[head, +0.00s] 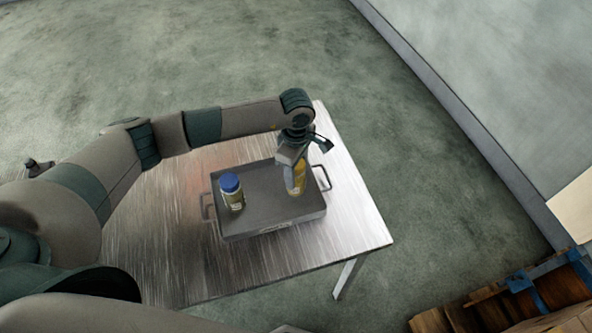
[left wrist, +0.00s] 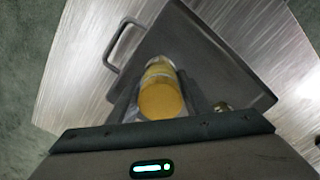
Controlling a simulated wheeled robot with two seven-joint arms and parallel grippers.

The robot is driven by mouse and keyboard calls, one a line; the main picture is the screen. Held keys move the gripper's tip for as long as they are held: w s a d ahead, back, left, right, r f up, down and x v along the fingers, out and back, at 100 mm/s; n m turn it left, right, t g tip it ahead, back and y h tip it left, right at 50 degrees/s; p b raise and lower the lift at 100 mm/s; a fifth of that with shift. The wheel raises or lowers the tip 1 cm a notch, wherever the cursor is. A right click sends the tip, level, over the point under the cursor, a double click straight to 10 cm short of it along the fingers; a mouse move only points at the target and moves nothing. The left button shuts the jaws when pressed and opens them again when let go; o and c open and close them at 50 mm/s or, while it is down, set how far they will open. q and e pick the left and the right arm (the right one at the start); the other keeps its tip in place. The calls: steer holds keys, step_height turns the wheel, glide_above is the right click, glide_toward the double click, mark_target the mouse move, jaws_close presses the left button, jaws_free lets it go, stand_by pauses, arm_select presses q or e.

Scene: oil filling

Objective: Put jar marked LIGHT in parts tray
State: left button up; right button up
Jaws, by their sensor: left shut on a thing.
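The parts tray (head: 262,227) is a grey, shallow box with a handle at each end, standing on the table. It also shows in the left wrist view (left wrist: 205,55). My left gripper (head: 292,174) points down over the tray's right part and is shut on a yellow jar (head: 300,178). In the left wrist view the yellow jar (left wrist: 161,98) sits between the fingers. I cannot tell whether its base touches the tray floor. A jar with a blue lid (head: 230,184) stands upright in the tray's left part. No LIGHT marking is readable on either jar. My right gripper is not in view.
The metal-topped table (head: 165,245) has bare room left of and in front of the tray. A small dark thing (head: 38,168) shows at the far left, too unclear to name. Wooden pallets (head: 545,290) are at the lower right, beyond the table.

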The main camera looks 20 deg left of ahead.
arm_select(q)
steer(key=shift+f, duration=0.1)
steer(key=o, duration=1.2)
steer(key=shift+c, duration=0.2)
steer(key=shift+r, duration=0.25)
steer(key=shift+r+b, duration=0.35)
step_height(320, 180, up, 10)
steer(key=b, duration=0.4)
steer(key=shift+r+b, duration=0.15)
steer(key=shift+b, duration=0.15)
steer(key=shift+r, duration=0.4)
